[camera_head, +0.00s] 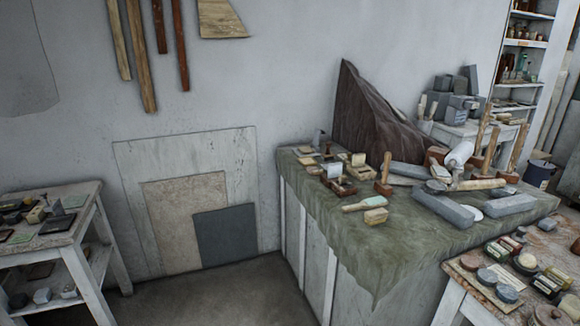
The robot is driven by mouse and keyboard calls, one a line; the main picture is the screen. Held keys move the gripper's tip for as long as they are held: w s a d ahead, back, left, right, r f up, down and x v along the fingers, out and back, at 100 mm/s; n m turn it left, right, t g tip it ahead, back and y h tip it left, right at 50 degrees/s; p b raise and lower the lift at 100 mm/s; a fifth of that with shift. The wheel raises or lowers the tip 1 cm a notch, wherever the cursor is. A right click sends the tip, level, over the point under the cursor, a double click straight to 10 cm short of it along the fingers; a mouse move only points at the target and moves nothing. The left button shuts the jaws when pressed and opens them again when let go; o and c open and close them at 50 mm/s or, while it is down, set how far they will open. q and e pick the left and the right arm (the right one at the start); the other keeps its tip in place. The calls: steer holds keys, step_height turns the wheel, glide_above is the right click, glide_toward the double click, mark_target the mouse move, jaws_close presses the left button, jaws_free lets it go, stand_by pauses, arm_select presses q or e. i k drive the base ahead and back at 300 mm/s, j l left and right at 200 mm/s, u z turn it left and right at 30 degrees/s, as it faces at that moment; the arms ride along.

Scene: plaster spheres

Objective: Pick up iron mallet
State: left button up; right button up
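I cannot single out the iron mallet for certain. Several mallet-like tools lie and stand on the cloth-covered table (345,225) at the right. One has a pale wooden handle (482,184) lying flat, with a small dark grey piece (436,187) at its left end; I cannot tell if they are joined. A reddish-brown mallet (384,188) stands upright with its handle up, left of these. More upright wooden handles (490,150) rise at the table's back right, among a white roll and grey blocks. Neither of my grippers is in view.
A white table (470,300) with small discs and boxes stands at the front right. A small white shelf table (85,222) stands at the left. Flat panels (185,215) lean on the wall. The grey floor (225,295) between the tables is clear.

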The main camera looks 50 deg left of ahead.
mark_target(382, 186)
steer(key=u, duration=1.3)
